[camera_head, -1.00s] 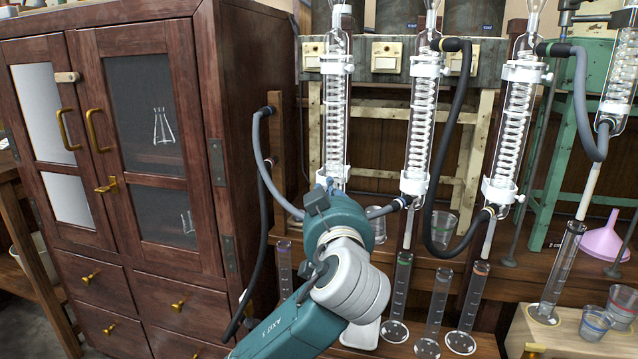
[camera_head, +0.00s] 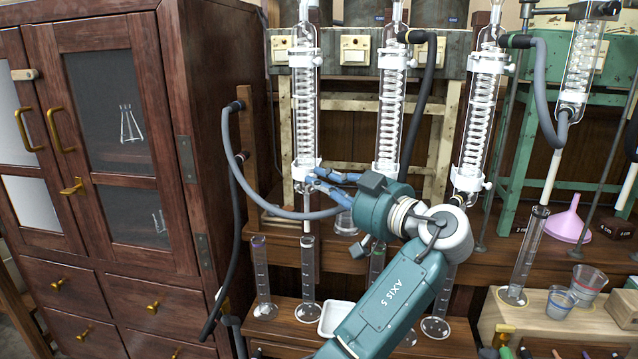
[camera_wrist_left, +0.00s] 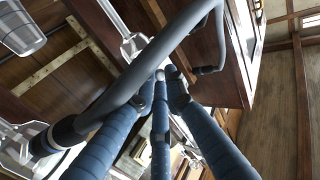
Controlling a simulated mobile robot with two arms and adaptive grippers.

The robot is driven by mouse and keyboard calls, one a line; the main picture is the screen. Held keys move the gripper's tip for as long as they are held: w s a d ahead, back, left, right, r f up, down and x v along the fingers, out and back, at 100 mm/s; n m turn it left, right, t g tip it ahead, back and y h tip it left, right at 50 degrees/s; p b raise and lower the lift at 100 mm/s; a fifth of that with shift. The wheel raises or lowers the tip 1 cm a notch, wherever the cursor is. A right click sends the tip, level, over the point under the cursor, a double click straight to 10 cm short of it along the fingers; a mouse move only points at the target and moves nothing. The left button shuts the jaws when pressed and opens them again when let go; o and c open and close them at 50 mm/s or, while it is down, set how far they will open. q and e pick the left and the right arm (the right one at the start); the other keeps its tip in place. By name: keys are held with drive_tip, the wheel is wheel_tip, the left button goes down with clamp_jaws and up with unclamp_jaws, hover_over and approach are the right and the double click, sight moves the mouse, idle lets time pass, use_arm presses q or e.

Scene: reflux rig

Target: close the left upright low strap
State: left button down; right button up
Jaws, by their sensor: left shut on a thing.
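The left upright low strap (camera_head: 304,168) is a white band around the foot of the leftmost glass condenser (camera_head: 304,100). My left gripper (camera_head: 314,181) has its blue fingers at the strap's lower right side. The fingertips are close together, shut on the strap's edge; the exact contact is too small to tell. In the left wrist view the fingertips (camera_wrist_left: 165,76) meet just below a white fitting (camera_wrist_left: 134,46) on the glass. A thick grey hose (camera_wrist_left: 150,70) crosses in front and hides part of this spot. My right gripper does not show.
Graduated cylinders (camera_head: 262,280) stand below, beside a white tray (camera_head: 334,319). The wooden cabinet (camera_head: 175,150) bounds the left.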

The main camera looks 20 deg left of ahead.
use_arm(q)
drive_tip(key=shift+w+f, duration=0.1)
idle(0.3)
drive_tip(key=c, duration=1.8)
unclamp_jaws()
drive_tip(key=v, duration=0.7)
drive_tip(key=shift+d, duration=0.25)
